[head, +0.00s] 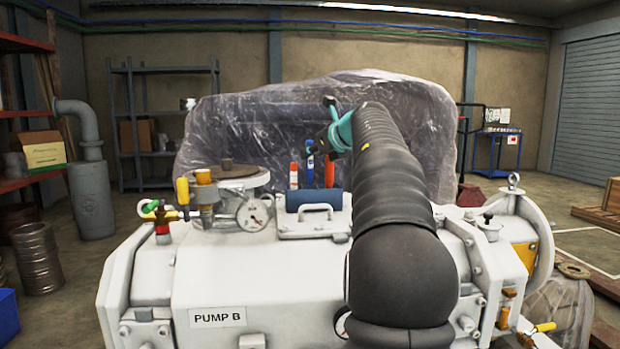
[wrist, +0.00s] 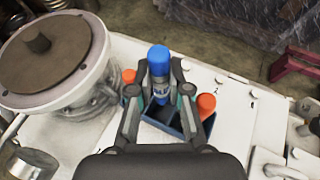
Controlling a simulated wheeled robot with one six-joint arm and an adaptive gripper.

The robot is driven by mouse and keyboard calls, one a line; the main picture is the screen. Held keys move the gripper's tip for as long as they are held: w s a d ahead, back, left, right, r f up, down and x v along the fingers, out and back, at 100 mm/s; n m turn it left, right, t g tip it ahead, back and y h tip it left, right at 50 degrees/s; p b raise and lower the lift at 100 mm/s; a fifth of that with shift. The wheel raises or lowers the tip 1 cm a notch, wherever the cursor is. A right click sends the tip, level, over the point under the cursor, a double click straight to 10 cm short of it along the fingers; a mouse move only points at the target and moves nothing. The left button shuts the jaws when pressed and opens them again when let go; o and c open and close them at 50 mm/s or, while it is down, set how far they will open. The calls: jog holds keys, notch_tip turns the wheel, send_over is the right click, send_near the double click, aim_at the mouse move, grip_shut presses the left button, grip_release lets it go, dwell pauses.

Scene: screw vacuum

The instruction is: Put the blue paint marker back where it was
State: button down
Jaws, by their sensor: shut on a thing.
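The blue paint marker (head: 310,164) stands roughly upright, its blue cap on top, in the wrist view (wrist: 159,60) between my fingers. My gripper (wrist: 160,78) is shut on it. The dark blue holder box (head: 313,199) is directly below, on top of the white pump; it also shows in the wrist view (wrist: 166,120).
A white handled plate (head: 310,222) is in front. A plastic-wrapped bulk (head: 240,130) stands behind the pump.

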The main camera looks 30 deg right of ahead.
aim_at(312, 173)
jog(key=shift+f, duration=2.75)
jog(key=shift+f, duration=0.15)
jog(key=c, duration=1.4)
grip_release()
jog(key=shift+s+r, duration=0.15)
jog(key=shift+r, duration=0.05)
jog(key=v, duration=1.1)
jog(key=shift+s+r+b, duration=0.2)
jog(key=shift+s+b, duration=0.1)
